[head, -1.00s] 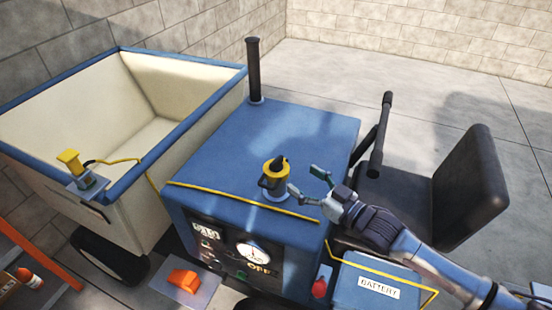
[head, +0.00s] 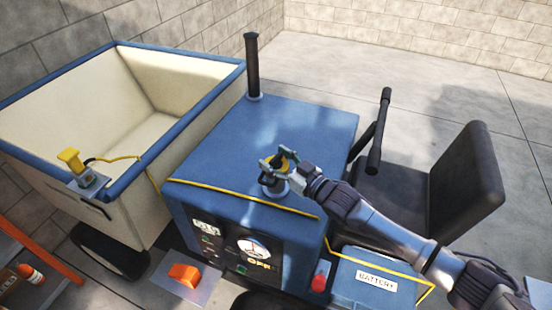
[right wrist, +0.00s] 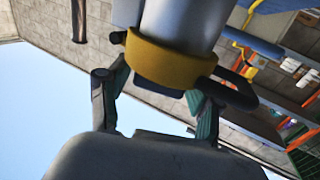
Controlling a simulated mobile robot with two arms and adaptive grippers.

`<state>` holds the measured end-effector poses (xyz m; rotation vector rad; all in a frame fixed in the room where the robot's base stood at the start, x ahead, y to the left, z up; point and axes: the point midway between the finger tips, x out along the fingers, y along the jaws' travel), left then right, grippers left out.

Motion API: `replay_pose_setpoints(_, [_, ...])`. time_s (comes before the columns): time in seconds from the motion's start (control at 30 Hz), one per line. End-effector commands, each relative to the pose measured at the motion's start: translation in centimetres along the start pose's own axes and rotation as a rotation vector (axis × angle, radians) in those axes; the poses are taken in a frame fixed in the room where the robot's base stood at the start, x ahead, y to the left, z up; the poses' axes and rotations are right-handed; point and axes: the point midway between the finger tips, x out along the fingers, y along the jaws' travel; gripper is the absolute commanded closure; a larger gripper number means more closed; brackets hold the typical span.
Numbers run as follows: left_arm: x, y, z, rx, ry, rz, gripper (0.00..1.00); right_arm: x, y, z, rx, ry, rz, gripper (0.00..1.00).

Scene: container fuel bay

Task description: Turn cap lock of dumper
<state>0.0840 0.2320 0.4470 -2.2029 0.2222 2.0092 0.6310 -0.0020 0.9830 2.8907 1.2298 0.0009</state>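The cap lock is a yellow collar with black parts on a grey neck on top of the blue dumper hood (head: 312,128). In the head view my right gripper (head: 281,162) largely covers it. In the right wrist view the yellow collar (right wrist: 165,65) and grey neck (right wrist: 180,22) are close in front of the gripper (right wrist: 158,92). The two fingers stand apart, one on each side of the collar's near end. A dark piece shows between them. I cannot tell whether either finger touches it. My left gripper is not in view.
A black pipe (head: 252,68) rises from the hood's back edge. A black seat (head: 468,185) and dark bar (head: 376,140) stand right of the hood. The cream skip (head: 120,140) is at left. A battery box (head: 372,285) lies below my right arm.

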Motion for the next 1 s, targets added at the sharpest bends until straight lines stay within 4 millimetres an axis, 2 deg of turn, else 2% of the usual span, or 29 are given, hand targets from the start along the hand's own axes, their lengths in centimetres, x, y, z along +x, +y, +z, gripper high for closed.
replay_pose_setpoints(0.03, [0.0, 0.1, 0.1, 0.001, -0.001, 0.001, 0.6, 0.0, 0.0, 0.0, 0.0, 0.0, 0.0, 0.5])
replay_pose_setpoints(0.23, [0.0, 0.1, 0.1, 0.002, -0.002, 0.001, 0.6, 0.0, 0.0, 0.0, 0.0, 0.0, 0.0, 0.83])
replay_pose_setpoints(0.47, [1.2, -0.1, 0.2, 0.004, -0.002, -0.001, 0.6, 0.2, 0.0, 0.1, -0.008, 0.007, -0.037, 0.83])
replay_pose_setpoints(0.7, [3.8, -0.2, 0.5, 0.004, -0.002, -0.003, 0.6, 0.2, 0.0, 0.1, -0.011, 0.009, -0.161, 0.83])
replay_pose_setpoints(1.0, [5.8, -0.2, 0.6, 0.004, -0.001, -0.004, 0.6, 0.1, 0.1, 0.0, -0.007, 0.007, -0.336, 0.83])
